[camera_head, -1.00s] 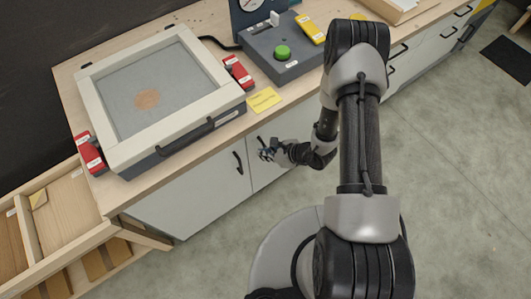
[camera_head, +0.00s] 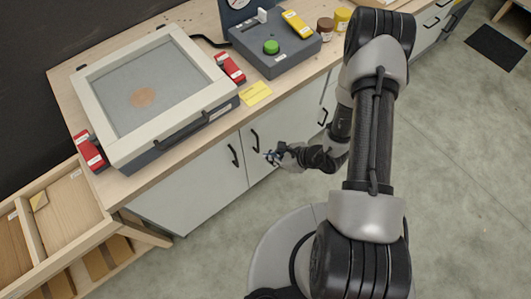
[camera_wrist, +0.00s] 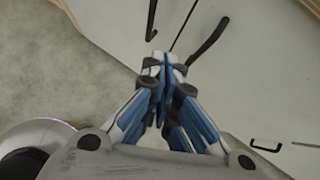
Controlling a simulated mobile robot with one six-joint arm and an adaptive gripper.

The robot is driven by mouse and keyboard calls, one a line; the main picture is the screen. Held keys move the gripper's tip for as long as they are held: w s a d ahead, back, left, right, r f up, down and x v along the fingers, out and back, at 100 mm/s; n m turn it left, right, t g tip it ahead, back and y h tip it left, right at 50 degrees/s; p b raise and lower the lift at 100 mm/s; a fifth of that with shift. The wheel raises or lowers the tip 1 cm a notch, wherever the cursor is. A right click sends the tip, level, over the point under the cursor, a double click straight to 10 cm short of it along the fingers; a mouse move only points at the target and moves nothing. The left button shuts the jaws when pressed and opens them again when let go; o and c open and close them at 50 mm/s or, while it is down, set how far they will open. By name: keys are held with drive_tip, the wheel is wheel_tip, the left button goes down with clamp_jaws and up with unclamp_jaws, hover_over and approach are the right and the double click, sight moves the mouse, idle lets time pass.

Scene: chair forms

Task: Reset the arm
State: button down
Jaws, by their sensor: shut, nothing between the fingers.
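My gripper (camera_head: 271,156) is in front of the white cabinet doors, below the level of the wooden worktop. It is small in the head view. In the wrist view my gripper (camera_wrist: 163,68) fills the middle, with its blue-and-white fingers closed together and nothing between them. My arm rises from my base at the lower right and bends back down to the gripper. Black door handles (camera_wrist: 208,40) show beyond the fingertips in the wrist view. I cannot tell the exact gap to the doors.
The worktop (camera_head: 140,186) carries a framed grey press box (camera_head: 180,125), red clamps (camera_head: 230,68), a yellow note (camera_head: 256,93) and a control box with a green button (camera_head: 271,47).

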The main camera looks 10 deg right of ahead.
drive_tip(key=shift+s+d+r+p, duration=0.15)
drive_tip(key=shift+s+r+p, duration=0.05)
drive_tip(key=shift+s+r, duration=0.5)
drive_tip(key=shift+s+d+r+p, duration=0.15)
drive_tip(key=shift+s+r, duration=0.5)
drive_tip(key=shift+r, duration=0.1)
drive_tip(key=a+r+n+g+y, duration=0.1)
drive_tip(key=a+r+n, duration=0.1)
drive_tip(key=r+n, duration=0.35)
drive_tip(key=w+a+r+n+g+y, duration=0.1)
drive_tip(key=a+r+n, duration=0.15)
drive_tip(key=r, duration=0.55)
drive_tip(key=a+r+n+y, duration=0.1)
drive_tip(key=a+r+n, duration=0.2)
drive_tip(key=r, duration=0.4)
drive_tip(key=s+r+n+g+h, duration=0.3)
drive_tip(key=s+r+n, duration=0.5)
drive_tip(key=r, duration=0.2)
drive_tip(key=s+d+r+n+t+h, duration=0.4)
drive_tip(key=s+d+r+n+h, duration=0.2)
drive_tip(key=d+r, duration=0.3)
drive_tip(key=shift+s+d+n+h, duration=0.3)
drive_tip(key=shift+d+n+h, duration=0.15)
drive_tip(key=shift+d, duration=0.2)
